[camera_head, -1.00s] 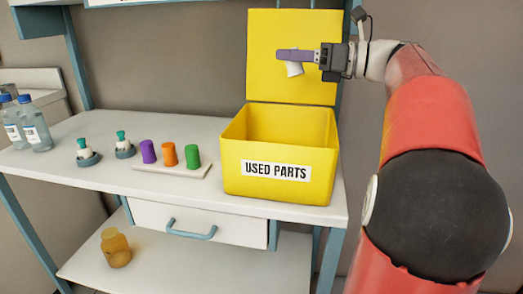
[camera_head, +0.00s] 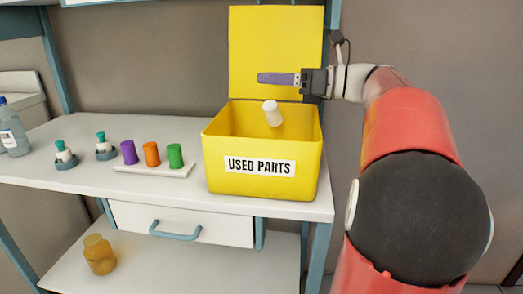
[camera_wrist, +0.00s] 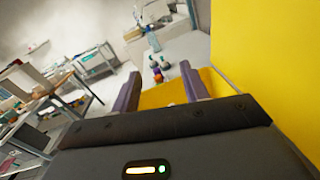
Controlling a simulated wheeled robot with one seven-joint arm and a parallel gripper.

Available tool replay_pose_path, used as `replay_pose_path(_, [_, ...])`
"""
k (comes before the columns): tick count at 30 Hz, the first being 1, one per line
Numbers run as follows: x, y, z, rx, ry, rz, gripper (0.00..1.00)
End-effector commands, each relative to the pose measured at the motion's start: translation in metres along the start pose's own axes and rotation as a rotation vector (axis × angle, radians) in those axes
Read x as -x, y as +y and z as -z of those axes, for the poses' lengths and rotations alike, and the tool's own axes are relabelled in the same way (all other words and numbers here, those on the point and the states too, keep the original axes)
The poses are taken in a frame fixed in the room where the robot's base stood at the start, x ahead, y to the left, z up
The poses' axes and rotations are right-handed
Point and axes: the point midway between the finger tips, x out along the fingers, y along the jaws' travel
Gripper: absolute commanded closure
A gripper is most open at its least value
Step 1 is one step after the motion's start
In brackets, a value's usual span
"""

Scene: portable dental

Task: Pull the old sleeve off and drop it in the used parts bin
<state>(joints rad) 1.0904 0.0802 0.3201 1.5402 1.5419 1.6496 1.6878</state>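The old sleeve is a small white cylinder (camera_head: 272,112). In the head view it is in mid-air at the mouth of the yellow used parts bin (camera_head: 262,186), tilted and clear of my gripper. My gripper (camera_head: 276,79) is above it, in front of the bin's raised yellow lid (camera_head: 272,40). In the wrist view my gripper (camera_wrist: 160,90) has its two purple fingers spread wide with nothing between them.
Left of the bin, purple, orange and green caps (camera_head: 151,154) stand on a white strip. Two teal-topped handpieces (camera_head: 65,154) sit in holders beyond them. A clear bottle (camera_head: 14,131) is at the left edge. An amber jar (camera_head: 99,254) stands on the lower shelf.

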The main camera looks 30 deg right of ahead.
Motion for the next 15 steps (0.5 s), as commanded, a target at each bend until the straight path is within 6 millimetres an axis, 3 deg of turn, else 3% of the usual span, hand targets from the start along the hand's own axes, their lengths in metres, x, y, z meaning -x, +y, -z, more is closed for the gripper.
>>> replay_pose_path(10, [0.002, 0.000, 0.000, 0.000, 0.000, 0.001, 0.48])
replay_pose_path(15, [0.022, -0.001, 0.000, -0.001, -0.001, 0.004, 0.48])
